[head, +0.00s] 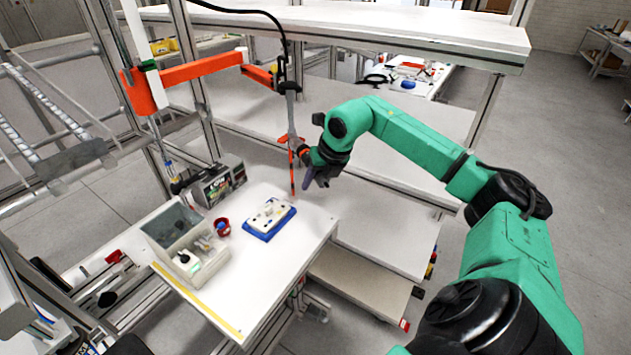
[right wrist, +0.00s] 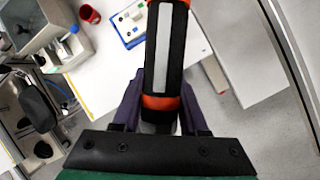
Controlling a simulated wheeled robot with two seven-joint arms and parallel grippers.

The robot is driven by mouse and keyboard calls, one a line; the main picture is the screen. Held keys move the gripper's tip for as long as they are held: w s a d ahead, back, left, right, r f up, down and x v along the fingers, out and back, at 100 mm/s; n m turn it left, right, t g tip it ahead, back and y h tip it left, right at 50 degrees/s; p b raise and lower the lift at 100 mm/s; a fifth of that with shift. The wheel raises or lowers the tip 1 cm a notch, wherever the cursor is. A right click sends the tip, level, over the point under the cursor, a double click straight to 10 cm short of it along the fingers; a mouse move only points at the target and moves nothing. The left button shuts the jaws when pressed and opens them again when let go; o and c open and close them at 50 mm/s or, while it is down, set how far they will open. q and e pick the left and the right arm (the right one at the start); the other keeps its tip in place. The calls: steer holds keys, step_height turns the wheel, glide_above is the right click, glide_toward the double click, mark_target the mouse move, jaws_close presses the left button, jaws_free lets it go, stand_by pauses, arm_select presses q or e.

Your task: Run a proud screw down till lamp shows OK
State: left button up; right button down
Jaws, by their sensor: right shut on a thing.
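A screwdriver tool (head: 292,115) with orange and grey parts hangs from the orange arm over the back of the white workbench. My right gripper (head: 312,172) is shut on it; in the right wrist view its black body with orange bands (right wrist: 165,70) stands between my fingers (right wrist: 158,112). A white part on a blue base (head: 268,217) lies on the bench, to the left of and below the tool; it also shows in the right wrist view (right wrist: 131,24). Its screws are too small to tell apart. A grey box with a display (head: 219,184) stands at the back left; its lamp state is unreadable. My left gripper is out of view.
A small red cup (head: 222,227) stands left of the blue base. A grey bin with a clear top (head: 172,225) stands at the bench's left. A yellow strip (head: 196,300) runs along the front edge. The bench right of the blue base is clear.

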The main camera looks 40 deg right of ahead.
stand_by(0.9)
steer(key=c, duration=1.3)
jaws_free()
jaws_close()
